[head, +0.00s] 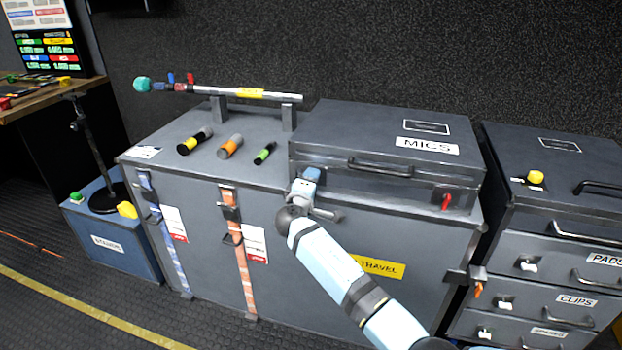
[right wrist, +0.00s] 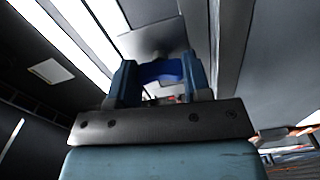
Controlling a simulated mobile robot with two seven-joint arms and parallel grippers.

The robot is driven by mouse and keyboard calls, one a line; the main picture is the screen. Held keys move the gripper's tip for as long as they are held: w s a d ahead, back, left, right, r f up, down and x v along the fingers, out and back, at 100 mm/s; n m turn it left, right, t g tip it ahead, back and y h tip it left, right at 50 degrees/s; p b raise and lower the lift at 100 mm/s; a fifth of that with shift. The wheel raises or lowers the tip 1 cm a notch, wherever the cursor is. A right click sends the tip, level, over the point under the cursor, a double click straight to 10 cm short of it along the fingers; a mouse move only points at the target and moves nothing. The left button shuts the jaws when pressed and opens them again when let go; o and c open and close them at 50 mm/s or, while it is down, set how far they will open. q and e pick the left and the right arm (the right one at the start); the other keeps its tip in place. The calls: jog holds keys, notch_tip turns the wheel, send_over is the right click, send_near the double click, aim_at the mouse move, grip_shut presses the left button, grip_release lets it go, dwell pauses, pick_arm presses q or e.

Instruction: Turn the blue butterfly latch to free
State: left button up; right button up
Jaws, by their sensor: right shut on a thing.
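The blue butterfly latch (right wrist: 162,71) shows in the right wrist view between my fingers, in front of a grey metal plate. My right gripper (right wrist: 160,66) is shut on it, one finger on each side. In the head view my right gripper (head: 308,182) is at the left front corner of the MICS case (head: 387,130), and the latch cannot be clearly told apart from the gripper there. The case lid is down. My left gripper is not in view.
A red latch (head: 446,202) is at the case's right front, with a lid handle (head: 380,168) between. Several coloured microphones lie left of the case, before a pole (head: 230,92) on supports. A drawer cabinet (head: 535,246) stands right.

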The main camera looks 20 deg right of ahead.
dwell(0.5)
jog(key=o, duration=0.9)
